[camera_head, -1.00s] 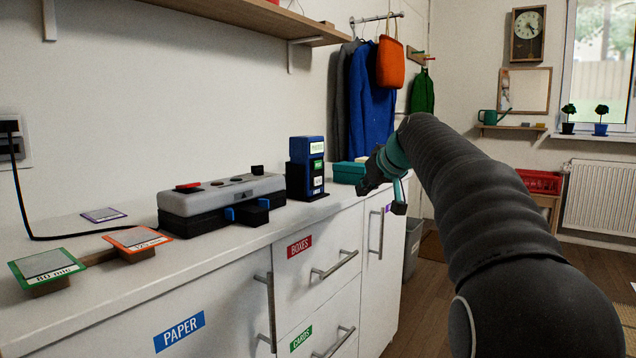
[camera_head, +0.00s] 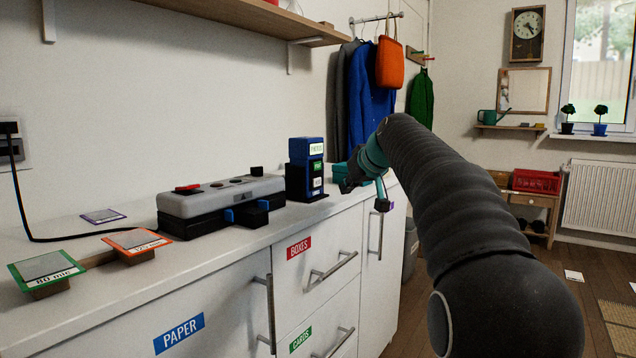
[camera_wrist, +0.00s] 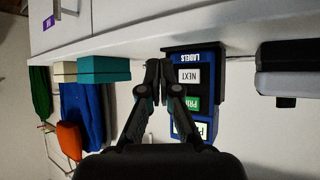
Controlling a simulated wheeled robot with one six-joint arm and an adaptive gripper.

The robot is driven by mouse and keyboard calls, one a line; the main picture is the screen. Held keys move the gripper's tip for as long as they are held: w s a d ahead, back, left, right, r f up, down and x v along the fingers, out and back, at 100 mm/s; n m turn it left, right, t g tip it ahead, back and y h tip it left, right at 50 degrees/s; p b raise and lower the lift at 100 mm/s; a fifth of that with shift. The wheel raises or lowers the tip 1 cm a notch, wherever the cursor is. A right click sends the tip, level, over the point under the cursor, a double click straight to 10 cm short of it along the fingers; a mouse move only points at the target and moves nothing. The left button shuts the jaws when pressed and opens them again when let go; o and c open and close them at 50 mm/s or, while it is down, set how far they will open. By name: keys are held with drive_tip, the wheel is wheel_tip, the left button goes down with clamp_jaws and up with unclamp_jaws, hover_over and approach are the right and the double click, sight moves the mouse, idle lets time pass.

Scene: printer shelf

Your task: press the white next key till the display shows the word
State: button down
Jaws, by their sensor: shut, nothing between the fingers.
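The blue label printer (camera_head: 297,150) stands upright in a black holder on the counter, and it appears upside down in the wrist view (camera_wrist: 209,62). Its white NEXT key (camera_wrist: 189,77) lies just right of my gripper (camera_wrist: 159,66), whose fingers are together with nothing between them. I cannot tell contact; the fingertips look beside the key. A green key (camera_wrist: 193,103) sits beyond it. The pale display (camera_head: 316,148) carries dark letters too small to read surely; a finger partly hides it in the wrist view (camera_wrist: 204,128). In the head view my gripper (camera_head: 346,185) is right of the printer.
A grey and black machine (camera_head: 222,198) stands left of the printer. A teal box (camera_head: 340,170) is close behind my gripper. Orange-edged (camera_head: 136,242) and green-edged (camera_head: 47,270) sample cards lie at the left.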

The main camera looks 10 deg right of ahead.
sight(319, 190)
drive_tip(key=shift+w+a+p, duration=1.1)
drive_tip(key=shift+w+a, duration=0.65)
drive_tip(key=shift+w+a, duration=0.1)
drive_tip(key=shift+a, duration=0.05)
drive_tip(key=shift+w+a+p, duration=0.2)
drive_tip(key=shift+p, duration=0.1)
drive_tip(key=shift+w+a, duration=0.25)
idle(1.0)
drive_tip(key=shift+s+d, duration=0.6)
idle(0.4)
